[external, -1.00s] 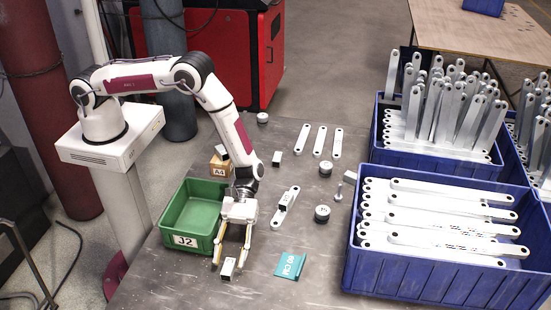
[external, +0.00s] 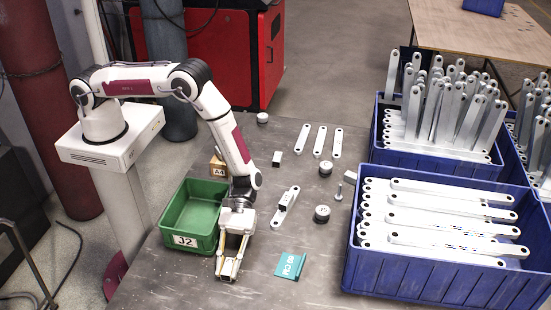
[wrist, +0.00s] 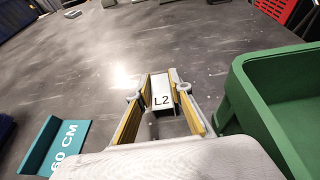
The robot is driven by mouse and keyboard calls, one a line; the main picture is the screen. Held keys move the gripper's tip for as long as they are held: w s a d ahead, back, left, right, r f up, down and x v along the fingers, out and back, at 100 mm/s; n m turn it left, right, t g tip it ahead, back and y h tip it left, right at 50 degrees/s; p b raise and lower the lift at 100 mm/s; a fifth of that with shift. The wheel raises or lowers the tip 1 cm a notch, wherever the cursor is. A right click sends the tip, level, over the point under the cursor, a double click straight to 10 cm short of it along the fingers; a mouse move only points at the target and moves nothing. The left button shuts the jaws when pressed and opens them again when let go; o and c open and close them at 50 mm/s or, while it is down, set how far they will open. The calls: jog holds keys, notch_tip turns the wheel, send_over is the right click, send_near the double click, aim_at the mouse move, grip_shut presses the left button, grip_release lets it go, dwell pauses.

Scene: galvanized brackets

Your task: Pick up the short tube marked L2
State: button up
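In the external view my gripper (external: 228,272) points down at the table in front of the green bin, and the fingers mostly hide the tube (external: 227,267). The fingers stand on either side of the tube, and a narrow gap seems to show beside it in the wrist view. I see no clear grip on it.
The green bin marked J2 (external: 186,241) stands close to the left of my gripper. A teal 60 CM piece (external: 290,264) lies to the right. Flat brackets, dark round pieces and small blocks lie farther back. A large blue crate (external: 430,285) stands at the right.

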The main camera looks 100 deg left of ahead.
aim_at(228, 267)
jog(key=shift+r, duration=0.2)
grip_shut()
notch_tip(228, 267, up, 10)
jog(key=shift+f, duration=0.2)
dwell(0.4)
